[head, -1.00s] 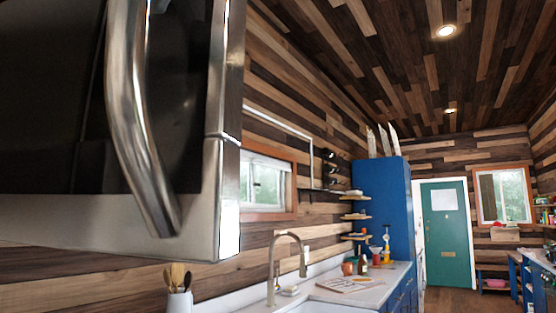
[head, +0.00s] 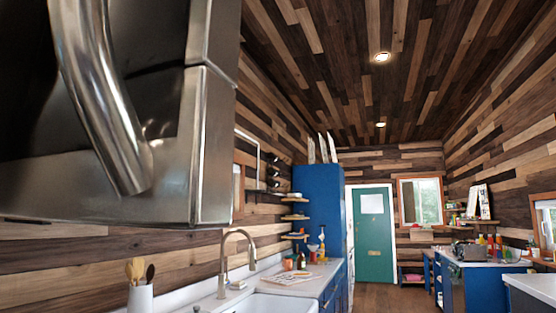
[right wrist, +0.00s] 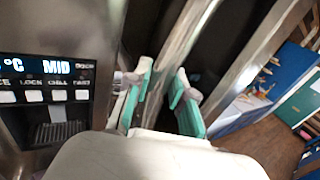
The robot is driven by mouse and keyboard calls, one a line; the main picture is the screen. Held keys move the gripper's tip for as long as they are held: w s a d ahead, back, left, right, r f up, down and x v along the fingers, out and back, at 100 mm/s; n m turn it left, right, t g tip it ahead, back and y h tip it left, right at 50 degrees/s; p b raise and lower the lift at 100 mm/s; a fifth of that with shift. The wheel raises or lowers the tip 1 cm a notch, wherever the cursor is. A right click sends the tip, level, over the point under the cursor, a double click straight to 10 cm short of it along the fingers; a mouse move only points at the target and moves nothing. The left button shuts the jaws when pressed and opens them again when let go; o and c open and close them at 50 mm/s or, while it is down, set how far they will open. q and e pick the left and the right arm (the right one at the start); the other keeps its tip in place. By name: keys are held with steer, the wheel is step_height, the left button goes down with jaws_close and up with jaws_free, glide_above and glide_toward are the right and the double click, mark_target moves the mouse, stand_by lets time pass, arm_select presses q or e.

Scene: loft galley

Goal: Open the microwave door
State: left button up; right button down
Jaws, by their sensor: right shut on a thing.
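A large steel-framed appliance (head: 170,204) with a dark front and a thick curved metal handle (head: 92,95) fills the left of the head view, very close; it fits the microwave, but I cannot be sure. Only its lower right part shows. No gripper shows in the head view. In the right wrist view my right gripper (right wrist: 162,98) has green-padded fingers on either side of a slanting metal handle bar (right wrist: 178,55) and is shut on it. A steel front with a lit panel (right wrist: 45,68) reading "°C MID" stands left of the bar. My left gripper is out of view.
A counter with a sink (head: 268,303), a faucet (head: 224,262) and a utensil holder (head: 140,298) runs along the left wall. A blue cabinet (head: 320,215) and a green door (head: 373,235) stand farther back. Wooden floor is clear in the middle.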

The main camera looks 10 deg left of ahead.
steer(key=shift+d+r, duration=0.15)
steer(key=shift+r, duration=0.2)
steer(key=c, duration=1.1)
jaws_free()
steer(key=shift+f, duration=0.1)
steer(key=shift+o, duration=0.5)
steer(key=shift+a+f, duration=0.1)
steer(key=shift+a, duration=0.1)
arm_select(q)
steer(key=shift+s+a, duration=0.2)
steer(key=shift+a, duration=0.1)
arm_select(e)
steer(key=v, duration=1.2)
